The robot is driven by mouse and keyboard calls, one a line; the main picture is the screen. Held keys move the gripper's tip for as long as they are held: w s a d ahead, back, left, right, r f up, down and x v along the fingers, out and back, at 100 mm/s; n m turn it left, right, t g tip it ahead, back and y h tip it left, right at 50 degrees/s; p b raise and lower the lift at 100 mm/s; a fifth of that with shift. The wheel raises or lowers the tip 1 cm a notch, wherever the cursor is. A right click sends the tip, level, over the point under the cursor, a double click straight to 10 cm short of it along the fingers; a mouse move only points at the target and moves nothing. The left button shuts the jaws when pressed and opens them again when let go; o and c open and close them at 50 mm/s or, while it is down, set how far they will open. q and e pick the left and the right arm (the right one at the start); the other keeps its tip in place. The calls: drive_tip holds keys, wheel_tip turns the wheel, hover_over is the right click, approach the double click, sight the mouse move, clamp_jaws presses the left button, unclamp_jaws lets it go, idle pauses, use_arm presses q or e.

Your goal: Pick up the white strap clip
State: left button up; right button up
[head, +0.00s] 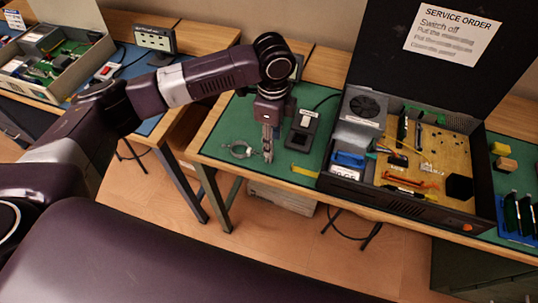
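A pale grey looped strap (240,149) lies on the green mat near the left end of the middle table. I take it as the strap of the white strap clip; the clip itself is too small to make out clearly. My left gripper (268,155) points down just right of the loop, low over the mat. Its fingers look close together, but whether they are shut, hold anything or touch the clip cannot be told. My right gripper is not in view.
A dark device with a white switch (306,119) stands right of the gripper. A yellow strip (303,171) lies near the front edge. An open black case (334,187) with parts inside stands further right.

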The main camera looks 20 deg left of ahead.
use_arm(q)
drive_tip(key=f, duration=0.2)
drive_tip(key=f+p, duration=0.1)
drive_tip(key=f, duration=0.3)
drive_tip(key=shift+w+a+f+p, duration=0.15)
drive_tip(key=shift+a+f+p, duration=0.15)
drive_tip(key=shift+a+p, duration=0.1)
drive_tip(key=shift+f, duration=0.5)
drive_tip(key=c, duration=0.8)
